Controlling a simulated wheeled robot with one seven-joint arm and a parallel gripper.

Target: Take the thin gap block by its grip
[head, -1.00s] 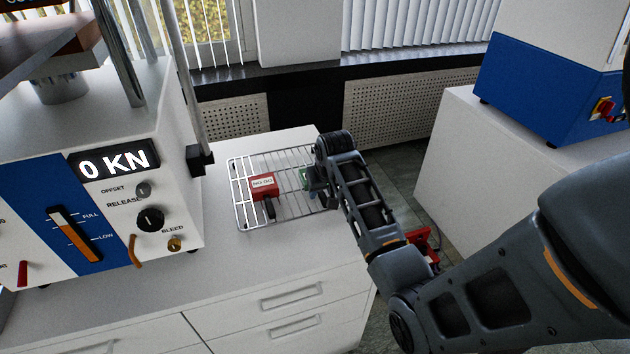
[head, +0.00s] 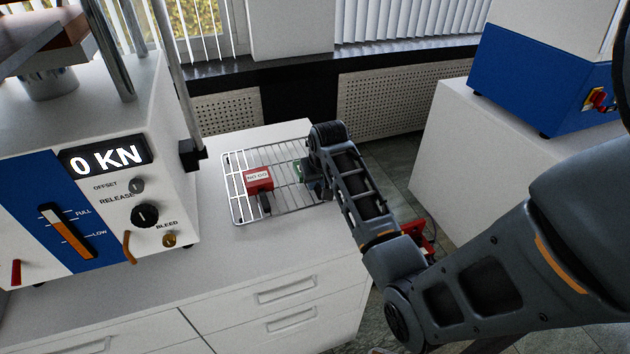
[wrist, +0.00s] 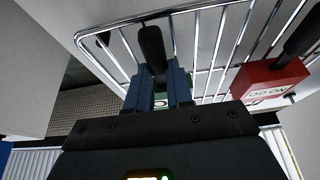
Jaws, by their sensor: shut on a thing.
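A green block (head: 299,170) lies on the wire rack at its right side, mostly hidden by my gripper (head: 316,184). In the wrist view its black grip (wrist: 152,44) stands between the two blue fingers of my gripper (wrist: 160,78), which are shut on it. A little green (wrist: 160,99) shows between the fingers. A red block (head: 258,179) marked "NO GO", with its own black grip (head: 265,202), lies on the rack to the left, apart from my gripper. I cannot tell from the pictures which block is thinner.
The wire rack (head: 237,217) stands on a white cabinet top (head: 262,243). A press (head: 150,100) showing "0 KN" stands close on the left. A blue and white machine (head: 520,85) stands on a separate white cabinet at right. The cabinet top in front of the rack is clear.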

